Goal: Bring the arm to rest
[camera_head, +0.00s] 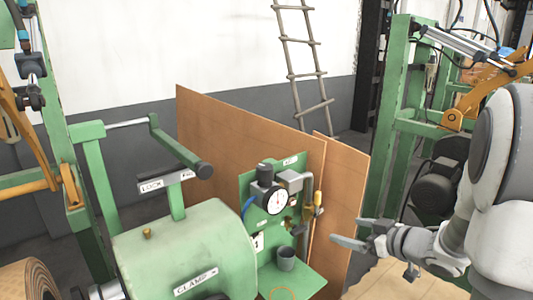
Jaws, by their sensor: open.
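My gripper (361,233) shows at the lower right, at the end of my grey and white arm (488,180). Its jaws are apart and nothing is seen between them. The fingers point left, toward the green panel (262,200) with the dial gauge (276,201). In the picture the fingertips lie just right of the panel, in front of the brown boards. I cannot tell how far they are from the boards in depth.
A green machine (195,245) labelled CLAMP, with a lever (180,150), fills the lower left. Brown boards (225,130) stand behind it. A green frame (392,120) stands at right. A ladder (305,60) leans on the wall.

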